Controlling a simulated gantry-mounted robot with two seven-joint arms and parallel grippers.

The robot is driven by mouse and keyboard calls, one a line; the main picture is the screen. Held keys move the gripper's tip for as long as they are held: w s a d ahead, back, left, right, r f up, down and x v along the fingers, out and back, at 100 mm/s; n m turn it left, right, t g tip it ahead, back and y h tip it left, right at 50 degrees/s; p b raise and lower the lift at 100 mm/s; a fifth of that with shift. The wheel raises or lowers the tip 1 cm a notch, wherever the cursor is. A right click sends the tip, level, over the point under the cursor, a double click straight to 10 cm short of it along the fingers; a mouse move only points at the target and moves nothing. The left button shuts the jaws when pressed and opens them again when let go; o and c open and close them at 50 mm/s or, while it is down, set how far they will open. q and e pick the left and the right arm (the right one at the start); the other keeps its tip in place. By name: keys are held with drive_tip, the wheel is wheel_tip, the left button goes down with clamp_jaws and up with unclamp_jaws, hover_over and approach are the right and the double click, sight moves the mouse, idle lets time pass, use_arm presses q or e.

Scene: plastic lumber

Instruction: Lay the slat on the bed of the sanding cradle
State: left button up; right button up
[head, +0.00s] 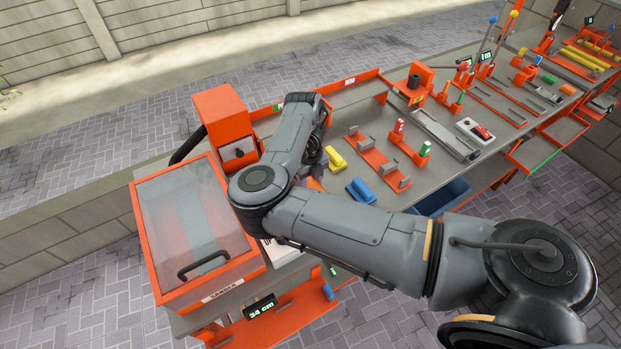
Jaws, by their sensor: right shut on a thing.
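My right arm reaches in from the right and folds across the bench. Its gripper (314,158) is mostly hidden behind my own wrist. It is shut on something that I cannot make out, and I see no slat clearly. A low orange cradle (374,163) with grey uprights stands to the right of the wrist, with nothing lying across it. I cannot tell whether it is the sanding cradle. A box marked SANDER (222,291) stands at the lower left, its clear lid (190,215) down. My left gripper is not in view.
A yellow block (335,158) and a blue block (360,191) lie near the wrist. An orange machine (223,118) stands at the back left. A blue bin (442,197) sits at the front edge. Orange fixtures and a grey rail (445,134) crowd the bench to the right.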

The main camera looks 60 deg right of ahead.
idle(0.4)
drive_tip(key=shift+f+b, duration=0.55)
drive_tip(key=shift+f, duration=0.3)
drive_tip(key=o, duration=1.2)
drive_tip(key=shift+r, duration=0.1)
drive_tip(key=shift+o, duration=0.4)
wheel_tip(320, 180, up, 11)
drive_tip(key=p, duration=0.2)
